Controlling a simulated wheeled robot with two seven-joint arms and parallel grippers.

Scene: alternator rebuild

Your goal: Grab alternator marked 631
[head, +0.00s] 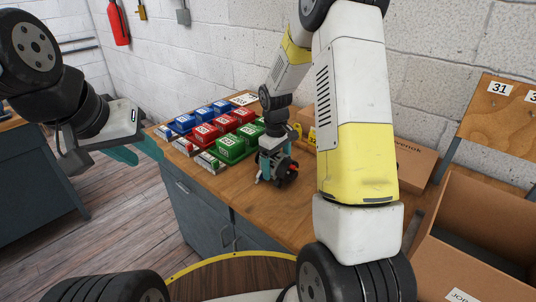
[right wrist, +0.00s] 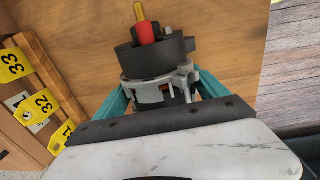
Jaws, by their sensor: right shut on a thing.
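My right gripper (head: 272,158) points down over the wooden workbench (head: 290,225). It is shut on an alternator (head: 285,174), a dark and silver part with a red tip, close to the bench top. In the right wrist view the alternator (right wrist: 158,62) sits between the two teal fingers, its red and yellow shaft end pointing away from the palm. No number 631 can be read on it; whether it touches the bench is unclear. My left gripper (head: 134,154) is at the left, off the bench's left edge, with its teal fingers apart and empty.
Blue, red and green labelled boxes (head: 230,147) stand in rows left of the alternator. Yellow number tags (right wrist: 40,103) hang on a wooden rack beside it. Cardboard boxes (head: 480,235) stand at the right. The front of the bench is clear.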

